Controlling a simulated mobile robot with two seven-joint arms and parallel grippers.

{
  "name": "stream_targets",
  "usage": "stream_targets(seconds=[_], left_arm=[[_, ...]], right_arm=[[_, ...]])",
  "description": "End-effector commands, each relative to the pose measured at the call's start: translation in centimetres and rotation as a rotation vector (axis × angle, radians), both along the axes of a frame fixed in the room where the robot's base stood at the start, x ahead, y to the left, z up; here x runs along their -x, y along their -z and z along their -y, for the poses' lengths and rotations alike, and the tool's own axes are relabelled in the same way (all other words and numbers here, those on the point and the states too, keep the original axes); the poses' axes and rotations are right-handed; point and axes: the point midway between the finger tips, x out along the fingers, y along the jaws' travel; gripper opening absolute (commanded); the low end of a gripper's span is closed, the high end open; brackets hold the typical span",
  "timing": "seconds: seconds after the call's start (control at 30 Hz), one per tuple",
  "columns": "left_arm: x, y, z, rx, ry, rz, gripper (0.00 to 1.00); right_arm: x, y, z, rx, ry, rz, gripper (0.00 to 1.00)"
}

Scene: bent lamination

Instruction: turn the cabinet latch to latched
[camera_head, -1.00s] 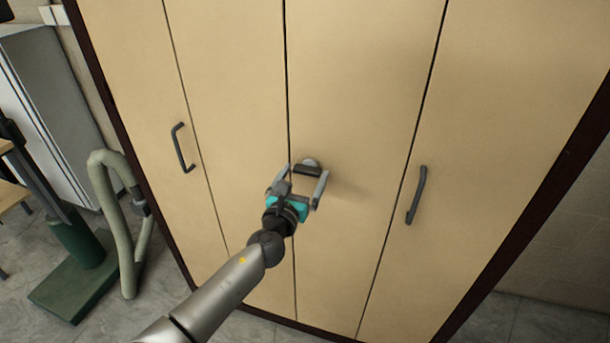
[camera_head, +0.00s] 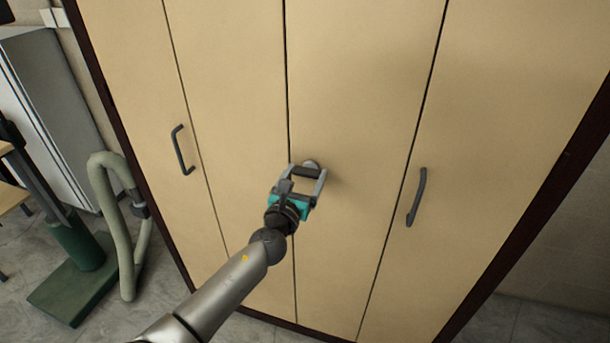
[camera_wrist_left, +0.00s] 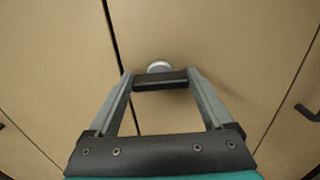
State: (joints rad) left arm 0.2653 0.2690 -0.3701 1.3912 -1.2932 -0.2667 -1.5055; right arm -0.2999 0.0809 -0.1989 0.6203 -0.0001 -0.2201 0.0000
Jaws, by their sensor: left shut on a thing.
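The cabinet latch shows in the head view as a round grey base (camera_head: 311,164) on the pale wooden door, just right of the seam, with a dark handle bar. In the left wrist view the dark handle bar (camera_wrist_left: 160,81) lies crosswise in front of the pale round base (camera_wrist_left: 158,66). My left gripper (camera_head: 306,173) is at the latch, its two fingers on either end of the bar. It also shows in the left wrist view (camera_wrist_left: 160,82), shut on the bar. My right gripper is not in view.
The tall cabinet (camera_head: 350,80) has dark pull handles on its left door (camera_head: 181,150) and right door (camera_head: 417,197). A green stand (camera_head: 75,265) and a pale bent tube (camera_head: 118,230) stand on the floor at left. The door face around the latch is clear.

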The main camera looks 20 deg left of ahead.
Motion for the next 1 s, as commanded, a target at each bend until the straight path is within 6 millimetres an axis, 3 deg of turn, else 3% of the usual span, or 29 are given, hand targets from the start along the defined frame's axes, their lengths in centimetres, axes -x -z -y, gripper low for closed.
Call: stream_targets(seconds=[0.1, 0.47, 1.0], left_arm=[[0.0, 0.0, 0.0, 0.0, 0.001, -0.001, 0.29], [0.0, 0.1, 0.0, 0.079, 0.001, -0.003, 0.29], [0.0, 0.2, -0.2, 0.54, 0.0, -0.018, 0.29]], right_arm=[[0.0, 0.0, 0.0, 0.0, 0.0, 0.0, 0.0], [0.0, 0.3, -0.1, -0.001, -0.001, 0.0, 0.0], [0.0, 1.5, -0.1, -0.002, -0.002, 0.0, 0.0]])
